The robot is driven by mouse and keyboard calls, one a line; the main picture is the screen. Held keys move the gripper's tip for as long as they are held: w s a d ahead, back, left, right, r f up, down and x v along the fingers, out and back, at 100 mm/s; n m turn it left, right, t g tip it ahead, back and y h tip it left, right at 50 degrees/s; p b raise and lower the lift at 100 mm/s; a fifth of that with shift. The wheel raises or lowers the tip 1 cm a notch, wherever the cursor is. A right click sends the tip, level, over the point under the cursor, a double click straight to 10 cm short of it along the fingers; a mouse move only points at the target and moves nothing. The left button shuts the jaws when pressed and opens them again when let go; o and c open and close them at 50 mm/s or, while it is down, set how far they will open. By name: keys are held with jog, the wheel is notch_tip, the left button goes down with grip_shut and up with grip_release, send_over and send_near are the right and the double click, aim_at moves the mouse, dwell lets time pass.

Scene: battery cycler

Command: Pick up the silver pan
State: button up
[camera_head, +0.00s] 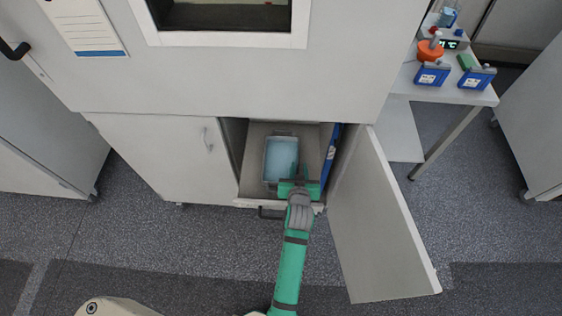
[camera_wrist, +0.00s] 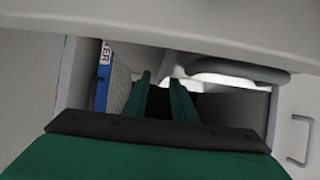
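The silver pan (camera_head: 267,160) is a rectangular metal tray with a pale blue inside. In the head view it sits on the floor of the open lower cabinet. My green gripper (camera_head: 299,172) reaches into the cabinet at the pan's front right corner. In the wrist view my gripper (camera_wrist: 161,80) has its two dark green fingers apart, pointing into the cabinet. A pale grey shape lies beyond and between the fingertips, and I cannot tell if it is the pan's rim or if the fingers touch it. My gripper hides part of the pan's right side.
A blue box (camera_head: 331,155) stands along the cabinet's right wall; it shows in the wrist view too (camera_wrist: 104,75). The cabinet door (camera_head: 385,230) is swung open at the right. The closed door (camera_head: 165,160) is left. A side table (camera_head: 400,90) holds several items.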

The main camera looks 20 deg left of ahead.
aim_at(281, 161)
jog(key=x, duration=0.2)
jog(key=shift+w+a, duration=0.2)
jog(key=shift+w, duration=0.1)
jog(key=shift+w+d+f, duration=0.1)
jog(key=shift+w+f, duration=0.1)
jog(key=shift+w, duration=0.1)
grip_shut()
jog(key=shift+a, duration=0.2)
jog(key=shift+s, duration=0.1)
jog(key=shift+r, duration=0.15)
